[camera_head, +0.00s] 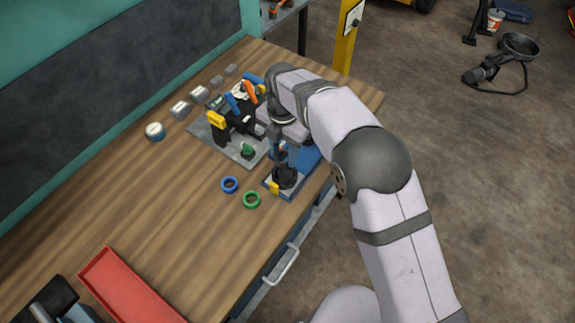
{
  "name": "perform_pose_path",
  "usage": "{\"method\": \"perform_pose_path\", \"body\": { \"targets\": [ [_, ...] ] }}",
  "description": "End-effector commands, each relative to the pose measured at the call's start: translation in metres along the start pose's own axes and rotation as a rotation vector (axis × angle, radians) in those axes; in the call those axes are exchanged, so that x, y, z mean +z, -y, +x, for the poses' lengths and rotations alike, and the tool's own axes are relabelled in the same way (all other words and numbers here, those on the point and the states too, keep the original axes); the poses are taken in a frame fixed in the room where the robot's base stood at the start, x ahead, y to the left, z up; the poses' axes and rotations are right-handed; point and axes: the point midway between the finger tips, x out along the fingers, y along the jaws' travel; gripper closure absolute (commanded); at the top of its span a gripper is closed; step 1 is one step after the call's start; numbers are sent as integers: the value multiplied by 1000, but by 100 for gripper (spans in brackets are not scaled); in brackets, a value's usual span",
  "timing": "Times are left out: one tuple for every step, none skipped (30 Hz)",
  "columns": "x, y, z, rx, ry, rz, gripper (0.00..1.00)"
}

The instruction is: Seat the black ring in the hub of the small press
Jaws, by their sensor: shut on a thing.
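The small press (313,158) has a blue base with a yellow block at its front corner, near the right edge of the wooden table. My gripper (283,160) points down over the front of the press and is shut. The black ring (285,177) shows as a dark round shape right below the fingers. I cannot tell where the ring ends and the hub begins, or whether the ring touches the hub. My arm and gripper hide the back of the press.
A blue ring (229,184) and a green ring (251,199) lie left of the press. A grey plate (205,133) with black, blue and orange fixtures stands behind them. A red tray (125,288) lies at the front left. The table (150,215) between is clear.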

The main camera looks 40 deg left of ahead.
Motion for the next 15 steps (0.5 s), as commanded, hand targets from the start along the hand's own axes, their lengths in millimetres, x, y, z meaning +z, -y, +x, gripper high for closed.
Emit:
{"method": "perform_pose_path", "body": {
  "targets": [
    [-2,2,0,-3,-2,30,86],
    [-2,3,1,-3,-2,46,86],
    [-2,4,1,-3,-1,65,86],
    [-2,4,1,-2,-1,76,86],
    [-3,4,1,-2,-1,85,86],
    [-2,4,1,-2,-1,94,86],
    [-2,4,1,-2,-1,98,86],
    [-2,4,1,-2,-1,101,86],
    [-3,4,1,-2,-1,104,86],
    [-3,4,1,-2,-1,104,86],
    [-3,4,1,-2,-1,104,86],
    [-3,4,2,-2,-1,104,86],
    [-3,4,2,-2,-1,104,86],
    [-3,4,3,-2,-1,104,86],
    [-3,4,4,-2,-1,103,86]
  ]
}}
